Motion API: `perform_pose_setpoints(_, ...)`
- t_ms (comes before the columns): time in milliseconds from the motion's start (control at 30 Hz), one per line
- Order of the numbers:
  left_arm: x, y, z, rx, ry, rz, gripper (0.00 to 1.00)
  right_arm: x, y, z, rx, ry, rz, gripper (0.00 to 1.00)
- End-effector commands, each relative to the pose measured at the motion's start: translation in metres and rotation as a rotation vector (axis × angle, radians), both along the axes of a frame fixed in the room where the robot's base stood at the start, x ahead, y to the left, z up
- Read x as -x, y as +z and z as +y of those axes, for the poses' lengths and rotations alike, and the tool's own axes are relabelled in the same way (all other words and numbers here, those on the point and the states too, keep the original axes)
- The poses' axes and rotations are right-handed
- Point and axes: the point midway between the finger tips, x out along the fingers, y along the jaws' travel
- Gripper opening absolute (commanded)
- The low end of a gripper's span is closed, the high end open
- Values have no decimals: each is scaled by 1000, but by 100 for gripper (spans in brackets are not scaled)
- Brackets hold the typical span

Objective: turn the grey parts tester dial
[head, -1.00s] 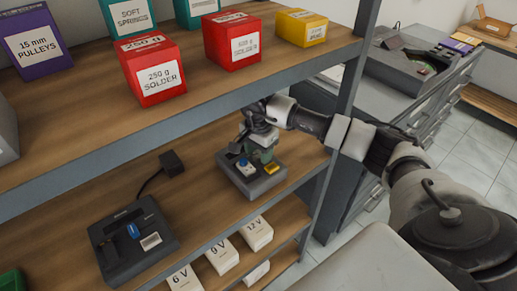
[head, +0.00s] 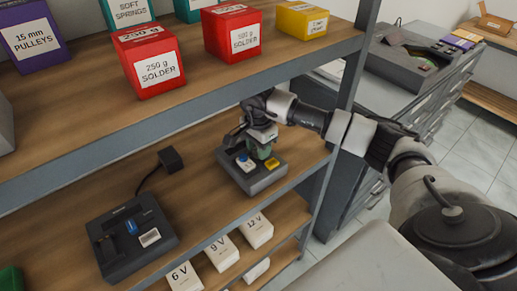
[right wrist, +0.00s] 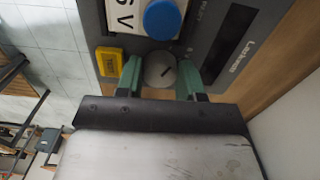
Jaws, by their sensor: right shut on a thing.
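The grey parts tester (head: 254,181) sits on the middle wooden shelf in the head view, near the shelf's right end. In the right wrist view its grey panel (right wrist: 212,50) carries a round grey dial (right wrist: 160,70) with a dark pointer line, set aslant. My right gripper (right wrist: 161,78) has its green fingers on either side of the dial, shut on it. In the head view the right gripper (head: 262,150) comes down over the tester and hides the dial. My left gripper is not in view.
A dark device (head: 133,238) with a cable stands to the left on the same shelf. Coloured boxes (head: 154,65) fill the shelf above; white voltage boxes (head: 219,253) stand below.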

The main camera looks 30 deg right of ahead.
Motion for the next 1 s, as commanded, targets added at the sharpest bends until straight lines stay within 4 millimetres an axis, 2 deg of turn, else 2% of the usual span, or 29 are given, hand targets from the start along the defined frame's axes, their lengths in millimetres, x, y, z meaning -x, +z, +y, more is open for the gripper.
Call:
perform_pose_setpoints(200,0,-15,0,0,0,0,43,-1,-2,0,-1,-176,-4,14)
perform_pose_setpoints(600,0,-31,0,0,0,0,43,-1,-1,0,-1,-486,-3,14)
perform_pose_setpoints(1000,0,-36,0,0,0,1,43,-1,1,0,0,-631,-4,14)
